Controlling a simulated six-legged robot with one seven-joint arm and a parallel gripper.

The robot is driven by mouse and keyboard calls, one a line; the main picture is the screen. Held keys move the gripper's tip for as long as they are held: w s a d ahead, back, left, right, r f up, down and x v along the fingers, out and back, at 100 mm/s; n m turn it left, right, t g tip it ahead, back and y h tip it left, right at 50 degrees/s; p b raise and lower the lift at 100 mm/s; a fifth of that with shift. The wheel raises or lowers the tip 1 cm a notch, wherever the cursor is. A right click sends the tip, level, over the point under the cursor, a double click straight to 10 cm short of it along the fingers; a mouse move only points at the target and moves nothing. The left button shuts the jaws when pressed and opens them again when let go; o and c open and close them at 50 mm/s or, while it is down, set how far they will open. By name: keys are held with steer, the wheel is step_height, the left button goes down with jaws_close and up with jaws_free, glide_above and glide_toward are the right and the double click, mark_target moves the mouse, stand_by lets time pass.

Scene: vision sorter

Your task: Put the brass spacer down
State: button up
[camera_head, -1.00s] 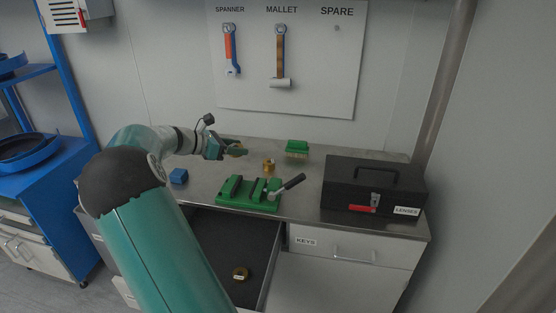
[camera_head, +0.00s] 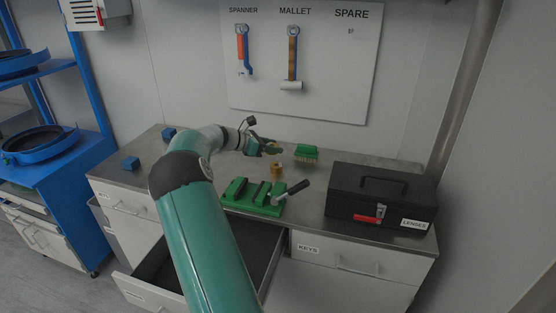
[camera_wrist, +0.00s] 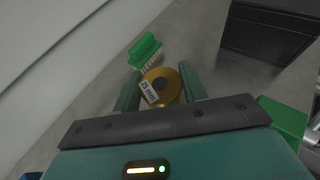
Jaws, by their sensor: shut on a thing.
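The brass spacer (camera_wrist: 160,86) is a round brass piece with a dark hole and a white "25 mm" label. In the wrist view it sits between the two green fingers of my gripper (camera_wrist: 161,88), which are shut on it. In the head view my gripper (camera_head: 268,148) is over the back of the steel bench (camera_head: 225,172), left of a green brush. The held spacer (camera_head: 274,150) shows small at its fingertips. I cannot tell how high it is above the bench.
The green brush (camera_head: 306,153) is close right of the gripper. A green vise (camera_head: 253,199) stands at the front, a black toolbox (camera_head: 381,200) at the right. Two blue blocks (camera_head: 131,163) are at the left. A drawer (camera_head: 150,275) is open below.

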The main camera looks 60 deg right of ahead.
mark_target(277, 165)
steer(key=d+f, duration=0.3)
steer(key=f, duration=0.1)
steer(key=shift+d, duration=0.15)
steer(key=shift+d+f, duration=0.15)
steer(key=shift+f, duration=0.75)
steer(key=shift+d+f, duration=0.1)
steer(key=shift+f, duration=0.8)
steer(key=shift+f, duration=0.1)
steer(key=o, duration=1.2)
steer(key=v, duration=1.2)
